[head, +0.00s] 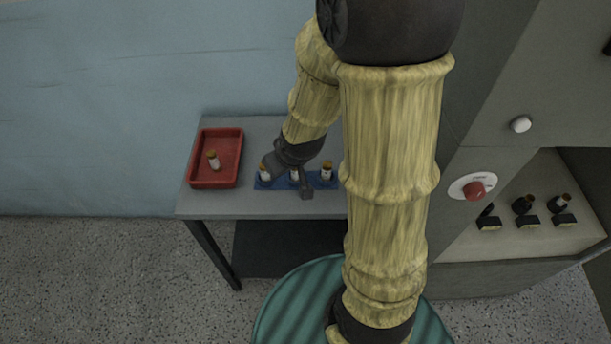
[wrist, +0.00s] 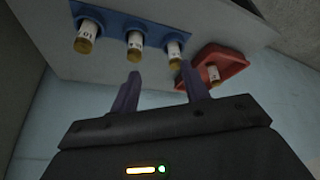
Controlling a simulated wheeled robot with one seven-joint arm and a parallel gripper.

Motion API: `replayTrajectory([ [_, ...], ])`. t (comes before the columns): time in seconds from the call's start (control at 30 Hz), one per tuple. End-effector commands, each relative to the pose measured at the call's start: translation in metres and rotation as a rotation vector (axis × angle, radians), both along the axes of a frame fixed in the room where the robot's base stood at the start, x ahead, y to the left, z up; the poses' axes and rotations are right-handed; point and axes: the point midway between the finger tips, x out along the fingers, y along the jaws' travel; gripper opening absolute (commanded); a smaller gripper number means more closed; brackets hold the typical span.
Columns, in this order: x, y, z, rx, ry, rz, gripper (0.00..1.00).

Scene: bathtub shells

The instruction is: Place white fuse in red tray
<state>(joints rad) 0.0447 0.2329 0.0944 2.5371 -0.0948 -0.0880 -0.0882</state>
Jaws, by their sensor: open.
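The red tray (head: 196,178) sits on the left of the grey table, with one white fuse with a brownish end (head: 212,160) standing in it. A blue holder (head: 279,184) to its right bears three similar white fuses: left (head: 264,173), middle (head: 294,175) and right (head: 326,171). My gripper (head: 287,180) is low over the holder and partly covers it. In the wrist view my gripper (wrist: 159,72) is open and empty, its fingertips pointing toward the holder (wrist: 110,25). The tray (wrist: 232,59) and its fuse (wrist: 213,73) show at right there.
The grey table (head: 250,205) has bare room in front of the holder. A blue wall (head: 100,110) is behind.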

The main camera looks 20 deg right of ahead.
Motion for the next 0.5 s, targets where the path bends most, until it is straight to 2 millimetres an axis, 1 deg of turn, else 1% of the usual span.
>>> replayTrajectory([
  [0.03, -0.013, -0.006, 0.011, -0.002, 0.034, -0.044, 0.46],
  [0.1, -0.034, -0.013, 0.022, 0.002, 0.097, -0.104, 0.46],
  [0.2, -0.059, -0.018, 0.033, 0.014, 0.172, -0.175, 0.46],
  [0.23, -0.065, -0.019, 0.036, 0.018, 0.189, -0.188, 0.46],
  [0.33, -0.076, -0.021, 0.040, 0.027, 0.224, -0.217, 0.46],
  [0.5, -0.078, -0.021, 0.040, 0.028, 0.234, -0.222, 0.46],
])
